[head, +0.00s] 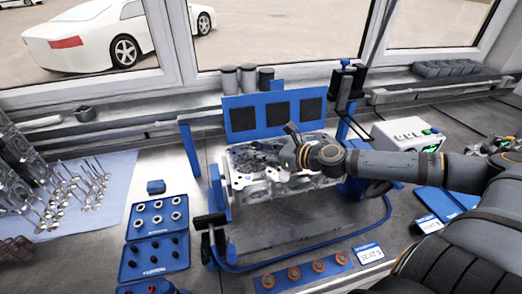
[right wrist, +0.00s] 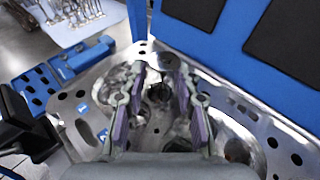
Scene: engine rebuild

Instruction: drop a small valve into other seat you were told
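The silvery cylinder head (head: 262,187) sits in a blue fixture (head: 222,190) at the middle of the bench. In the right wrist view its machined face (right wrist: 230,125) shows chambers with round seats and holes. My right gripper (head: 291,135) is over the head. In the right wrist view its two fingers (right wrist: 162,95) stand apart, with a dark round opening between them and no valve seen in the grip. Several valves (head: 88,190) lie on a pale blue sheet at the left; their sizes are hard to tell apart. My left gripper is not in view.
Blue trays (head: 127,262) with rings and small dark parts lie left of the fixture. A blue strip with copper-coloured rings (head: 294,273) lies in front. Blue panels with dark pads (head: 240,120) rise behind the head. A white box (head: 405,133) stands to the right.

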